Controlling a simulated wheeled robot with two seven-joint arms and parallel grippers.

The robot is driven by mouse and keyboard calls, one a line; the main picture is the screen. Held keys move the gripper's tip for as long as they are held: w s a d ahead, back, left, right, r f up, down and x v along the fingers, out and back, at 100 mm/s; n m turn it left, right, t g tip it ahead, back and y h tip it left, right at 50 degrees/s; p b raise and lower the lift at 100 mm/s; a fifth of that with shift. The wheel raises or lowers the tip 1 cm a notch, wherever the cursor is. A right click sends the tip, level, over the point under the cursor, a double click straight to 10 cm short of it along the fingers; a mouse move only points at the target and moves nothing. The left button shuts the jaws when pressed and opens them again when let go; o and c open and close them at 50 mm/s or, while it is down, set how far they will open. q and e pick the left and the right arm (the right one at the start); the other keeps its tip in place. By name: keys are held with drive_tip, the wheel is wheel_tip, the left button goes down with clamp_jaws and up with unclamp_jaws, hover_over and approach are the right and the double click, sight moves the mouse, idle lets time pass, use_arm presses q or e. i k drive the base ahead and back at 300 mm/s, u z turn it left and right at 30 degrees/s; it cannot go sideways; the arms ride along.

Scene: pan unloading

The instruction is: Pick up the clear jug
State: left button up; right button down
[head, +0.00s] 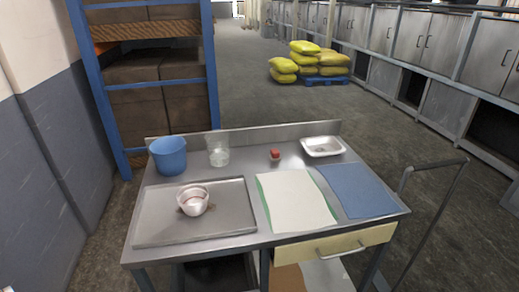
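The clear jug (218,150) stands upright at the back of the metal table, just right of a blue bucket (168,156). It looks see-through, and its contents, if any, are too small to tell. Neither of my grippers shows in the head view, so nothing is seen touching the jug.
A metal tray (150,222) at the front left of the table (240,165) bears a white bowl-like vessel (193,203). A small red item (275,154), a white dish (323,147), a white sheet (296,200) and a blue mat (358,192) lie further right. A trolley handle (437,166) stands at right.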

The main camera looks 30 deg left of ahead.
sight(219, 151)
drive_tip(key=z, duration=0.75)
drive_tip(key=i, duration=1)
drive_tip(key=u, duration=0.85)
